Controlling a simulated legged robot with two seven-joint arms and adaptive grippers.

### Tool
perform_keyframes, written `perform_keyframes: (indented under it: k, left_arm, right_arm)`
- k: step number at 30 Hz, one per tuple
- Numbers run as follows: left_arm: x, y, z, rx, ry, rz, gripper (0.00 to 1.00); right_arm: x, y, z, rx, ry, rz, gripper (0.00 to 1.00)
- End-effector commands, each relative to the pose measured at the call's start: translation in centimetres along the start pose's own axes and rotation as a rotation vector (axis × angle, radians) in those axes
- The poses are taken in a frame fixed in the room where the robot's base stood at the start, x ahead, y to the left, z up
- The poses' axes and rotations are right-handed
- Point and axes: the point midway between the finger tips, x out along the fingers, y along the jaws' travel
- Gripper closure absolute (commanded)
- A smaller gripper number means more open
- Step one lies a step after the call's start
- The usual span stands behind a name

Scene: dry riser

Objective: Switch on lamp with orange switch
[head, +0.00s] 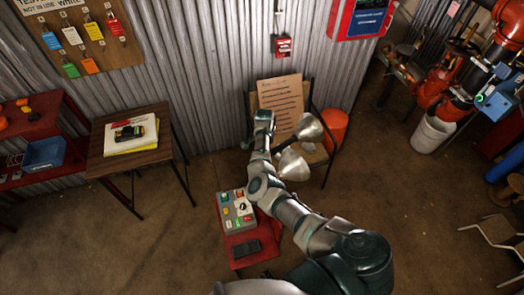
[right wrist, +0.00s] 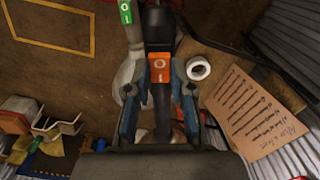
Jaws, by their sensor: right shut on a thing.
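In the right wrist view, an orange switch (right wrist: 160,68) marked with "O" and "I" sits on the black handle of a lamp (right wrist: 158,28). My right gripper (right wrist: 158,86) is shut on this handle, one finger on each side of the switch. A second lamp with a green switch (right wrist: 125,11) lies beside it. In the head view two metal lamp shades, an upper one (head: 310,127) and a lower one (head: 292,165), show beside my right gripper (head: 264,122). I cannot tell there which shade belongs to the orange switch. My left gripper is not in view.
A chair with a handwritten cardboard sheet (head: 281,97) stands by the corrugated wall, beside an orange bucket (head: 335,128). A red stool (head: 243,263) carries a switch box (head: 237,211). A wooden table (head: 130,165) stands left. A white tape roll (right wrist: 198,68) lies near the lamp.

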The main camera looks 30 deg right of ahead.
Motion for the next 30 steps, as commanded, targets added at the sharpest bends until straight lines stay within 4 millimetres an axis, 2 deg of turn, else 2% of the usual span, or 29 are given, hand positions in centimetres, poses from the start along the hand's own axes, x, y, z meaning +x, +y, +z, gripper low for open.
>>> perform_keyframes:
  k: [2, 3, 5, 6, 17, 20, 30]
  left_arm:
    - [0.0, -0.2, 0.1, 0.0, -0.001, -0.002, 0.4]
    - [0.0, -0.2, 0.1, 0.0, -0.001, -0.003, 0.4]
    - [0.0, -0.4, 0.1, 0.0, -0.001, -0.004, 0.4]
    - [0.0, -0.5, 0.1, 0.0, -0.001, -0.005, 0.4]
    - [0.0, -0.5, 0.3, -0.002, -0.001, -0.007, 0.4]
    - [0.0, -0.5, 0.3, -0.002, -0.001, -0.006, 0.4]
    - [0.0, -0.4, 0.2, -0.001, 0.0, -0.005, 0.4]
  right_arm:
    - [0.1, 0.1, -0.4, 0.005, 0.009, 0.0, 1.0]
    - [0.1, 0.1, -0.4, 0.005, 0.01, 0.0, 0.7]
    - [0.1, 0.1, -0.3, 0.005, 0.009, 0.0, 0.55]
    - [0.0, 0.1, -0.3, 0.004, 0.008, 0.0, 0.52]
    - [-0.7, 0.1, 0.0, 0.003, 0.007, -0.001, 0.52]
    - [-2.2, 0.0, 0.0, 0.004, 0.009, -0.002, 0.52]
    - [-9.4, -0.1, -0.2, 0.004, 0.008, -0.002, 0.52]
